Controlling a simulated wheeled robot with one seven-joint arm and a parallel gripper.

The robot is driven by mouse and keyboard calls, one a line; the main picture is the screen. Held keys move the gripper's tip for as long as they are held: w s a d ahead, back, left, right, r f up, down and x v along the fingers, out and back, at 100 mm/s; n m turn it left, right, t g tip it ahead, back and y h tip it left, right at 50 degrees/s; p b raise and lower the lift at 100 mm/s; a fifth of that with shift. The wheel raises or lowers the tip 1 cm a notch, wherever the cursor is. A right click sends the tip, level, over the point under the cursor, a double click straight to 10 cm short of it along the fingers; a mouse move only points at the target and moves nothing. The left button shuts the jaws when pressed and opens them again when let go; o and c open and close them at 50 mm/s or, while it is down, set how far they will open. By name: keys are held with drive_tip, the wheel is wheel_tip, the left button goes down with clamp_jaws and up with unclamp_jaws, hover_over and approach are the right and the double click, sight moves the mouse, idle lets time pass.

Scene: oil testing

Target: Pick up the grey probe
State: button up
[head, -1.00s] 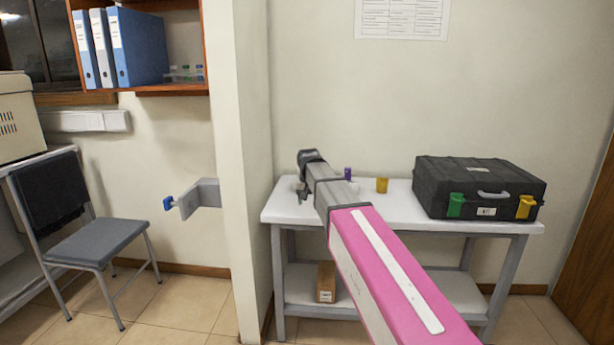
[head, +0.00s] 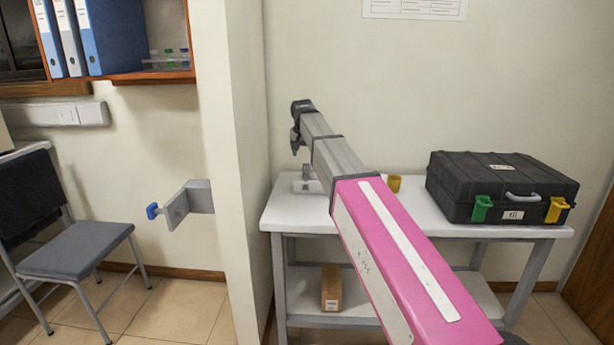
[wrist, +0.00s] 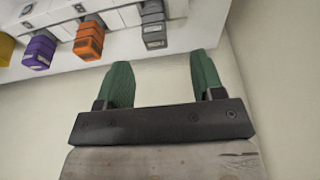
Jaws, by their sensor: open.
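The grey probe (wrist: 154,32) shows in the wrist view, at the right end of a row of coloured probes, seated in a white holder (wrist: 187,8). An orange probe (wrist: 89,42) and a purple probe (wrist: 40,52) sit to its left. My gripper (wrist: 160,62) has two green fingers, spread apart with nothing between them. The grey probe's end lies beyond the fingertips, roughly in line with the gap. In the head view my gripper (head: 296,142) is above the left end of the white table (head: 300,218), and my arm hides part of the tabletop.
A black case (head: 500,190) with green and yellow latches stands on the table's right side. A yellow cup (head: 394,184) is near the middle. A wall edge (head: 240,180) rises close to the table's left. A cardboard box (head: 331,288) sits on the lower shelf.

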sight(306, 165)
drive_tip(key=x, duration=0.8)
drive_tip(key=shift+d, duration=0.35)
drive_tip(key=shift+r, duration=0.1)
drive_tip(key=c, duration=1)
